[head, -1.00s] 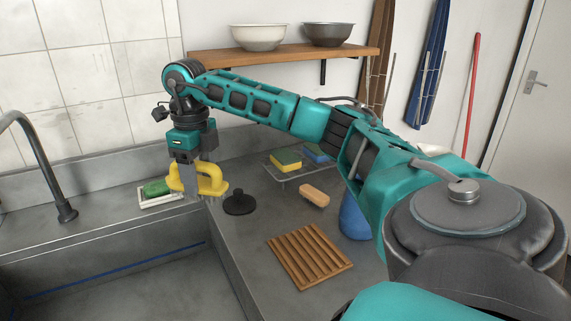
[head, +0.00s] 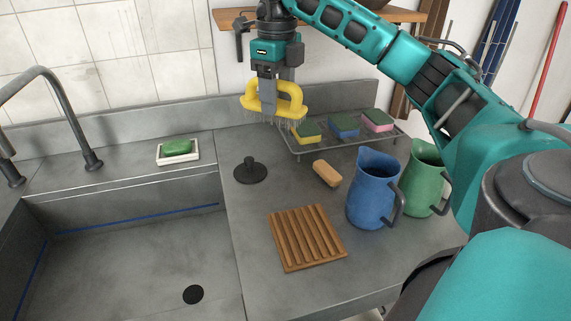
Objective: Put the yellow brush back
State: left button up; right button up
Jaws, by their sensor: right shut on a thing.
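The yellow brush (head: 262,107) has a looped handle and pale bristles pointing down. My right gripper (head: 275,88) is shut on its handle and holds it up above the back of the counter, just behind and left of the wire rack (head: 350,146). The bristles appear clear of the counter and overlap the rack's left end in the picture. A ribbed wooden board (head: 306,237) lies bare near the counter's front. My left gripper is not in view.
The rack holds several sponges: yellow-green (head: 308,132), blue (head: 344,125) and pink (head: 377,121). Blue (head: 372,190) and green (head: 424,178) jugs stand at right. A tan block (head: 327,173), black plug (head: 250,171) and green soap (head: 176,147) in its dish lie nearby. The sink (head: 130,260) is left.

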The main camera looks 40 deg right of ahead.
aim_at(279, 123)
jog(key=shift+f, duration=0.25)
notch_tip(279, 123, down, 6)
jog(key=b, duration=0.2)
jog(key=shift+s+r+b, duration=0.1)
jog(key=shift+r+b, duration=0.05)
jog(key=shift+b, duration=0.2)
jog(key=shift+f, duration=6.8)
jog(key=shift+f+b, duration=0.45)
jog(key=shift+f, duration=0.15)
jog(key=o, duration=1)
